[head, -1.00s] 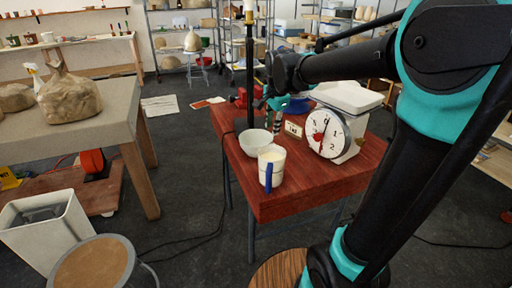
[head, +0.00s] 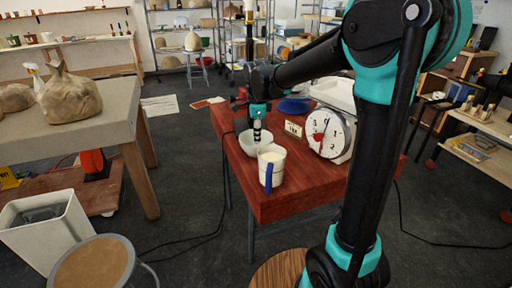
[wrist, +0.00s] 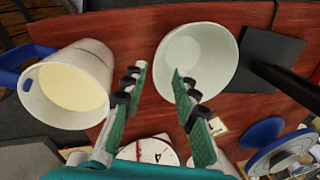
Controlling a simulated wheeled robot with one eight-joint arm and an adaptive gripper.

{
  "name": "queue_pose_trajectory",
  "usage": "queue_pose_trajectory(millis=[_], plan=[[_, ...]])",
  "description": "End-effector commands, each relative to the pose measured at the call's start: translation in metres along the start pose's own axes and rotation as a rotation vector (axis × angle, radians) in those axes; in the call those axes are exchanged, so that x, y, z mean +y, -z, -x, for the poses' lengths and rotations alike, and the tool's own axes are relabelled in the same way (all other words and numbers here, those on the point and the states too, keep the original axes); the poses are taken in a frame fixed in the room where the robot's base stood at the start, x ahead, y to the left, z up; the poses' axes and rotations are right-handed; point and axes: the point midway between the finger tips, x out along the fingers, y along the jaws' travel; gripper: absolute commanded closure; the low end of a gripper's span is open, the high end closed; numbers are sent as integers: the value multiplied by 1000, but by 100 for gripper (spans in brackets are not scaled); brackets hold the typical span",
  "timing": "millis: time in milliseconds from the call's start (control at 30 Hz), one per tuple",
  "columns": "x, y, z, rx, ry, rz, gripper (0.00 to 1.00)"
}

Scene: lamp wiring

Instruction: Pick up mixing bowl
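The mixing bowl (head: 245,147), white and empty, stands upright on the red wooden table (head: 285,198). My gripper (head: 257,138) points down over it and hides part of it in the head view. In the wrist view the bowl (wrist: 205,60) is at the upper middle. My gripper (wrist: 159,73) is open there. Its right fingertip overlaps the bowl's inside, and its left fingertip shows outside the rim, on the mug's side. Whether a finger touches the bowl cannot be told.
A white mug (head: 272,158) with a blue handle and pale contents stands close in front of the bowl. A white dial scale (head: 326,134), a small card (head: 293,129) and a blue round object (head: 293,105) are to the right. A dark pole (head: 249,65) rises behind.

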Motion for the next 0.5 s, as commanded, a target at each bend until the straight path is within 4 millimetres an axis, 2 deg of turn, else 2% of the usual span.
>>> queue_pose_trajectory(millis=[100, 333, 500], plan=[[0, 0, -14, 0, 0, 0, 71], [1, -1, -29, 0, 0, 0, 71], [3, -4, -53, 0, 0, 1, 71]])
